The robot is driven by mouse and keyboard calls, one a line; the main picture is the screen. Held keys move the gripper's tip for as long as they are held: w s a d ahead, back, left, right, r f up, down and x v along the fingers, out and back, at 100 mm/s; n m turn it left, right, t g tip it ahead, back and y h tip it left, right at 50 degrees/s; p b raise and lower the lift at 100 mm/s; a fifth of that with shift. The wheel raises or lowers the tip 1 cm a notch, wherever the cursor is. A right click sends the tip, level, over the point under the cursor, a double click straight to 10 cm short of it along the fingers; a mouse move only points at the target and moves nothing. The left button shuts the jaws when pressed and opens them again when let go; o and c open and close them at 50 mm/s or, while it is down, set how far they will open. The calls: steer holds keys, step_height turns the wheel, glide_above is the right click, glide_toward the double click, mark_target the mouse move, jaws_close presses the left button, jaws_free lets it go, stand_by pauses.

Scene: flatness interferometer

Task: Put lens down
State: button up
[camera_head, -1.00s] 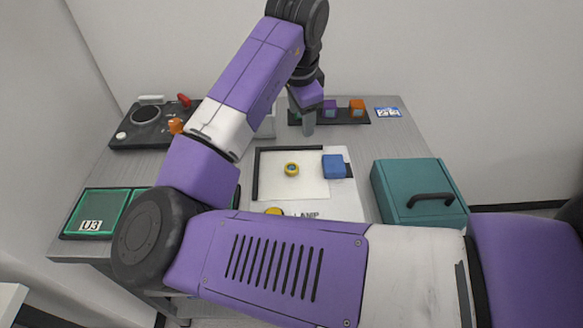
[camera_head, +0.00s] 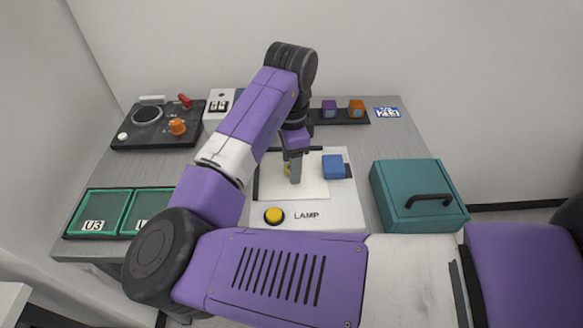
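My gripper (camera_head: 295,173) points down over the white plate (camera_head: 335,205) of the lamp station. A small yellow round piece (camera_head: 287,169), likely the lens, shows only as a sliver at the left of my fingers. The rest of it is hidden behind them. From this angle I cannot tell whether my fingers are open or shut, or whether they touch the yellow piece. A blue block (camera_head: 333,166) sits on the plate just to the right of my gripper.
A yellow button (camera_head: 274,215) labelled LAMP is at the plate's front. A teal case (camera_head: 418,195) stands to the right. A dark rack (camera_head: 342,117) holds a purple block (camera_head: 329,108) and an orange block (camera_head: 356,107). A black control panel (camera_head: 158,125) and green-edged trays (camera_head: 97,211) lie left.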

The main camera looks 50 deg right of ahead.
steer(key=shift+f, duration=0.2)
jaws_close()
steer(key=shift+r, duration=0.1)
step_height(320, 180, up, 20)
stand_by(0.8)
steer(key=shift+s, duration=0.1)
